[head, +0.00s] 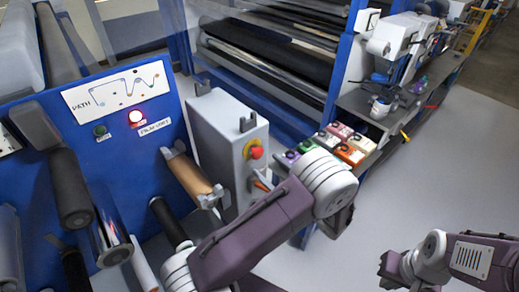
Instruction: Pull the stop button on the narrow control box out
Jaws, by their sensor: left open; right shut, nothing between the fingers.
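The narrow control box (228,140) is a tall light-grey cabinet in the middle of the head view. Its stop button (257,153) is a red mushroom head on a yellow collar, on the box's right-hand face. An orange-and-grey part (262,183) shows below it, partly behind my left arm. My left arm crosses in front of the box's lower part. The dark end of my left gripper (340,222) shows right of and below the button, apart from it; it is open, its fingers mostly hidden. My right gripper (390,269) is at the lower right, far from the box, shut and empty.
A blue panel (50,140) with a path diagram (118,91), a lit red lamp (136,117) and rollers (72,190) stands left. A brown roller (190,178) lies close beside the box. Coloured boxes (350,154) sit on a grey bench behind. Floor at right is clear.

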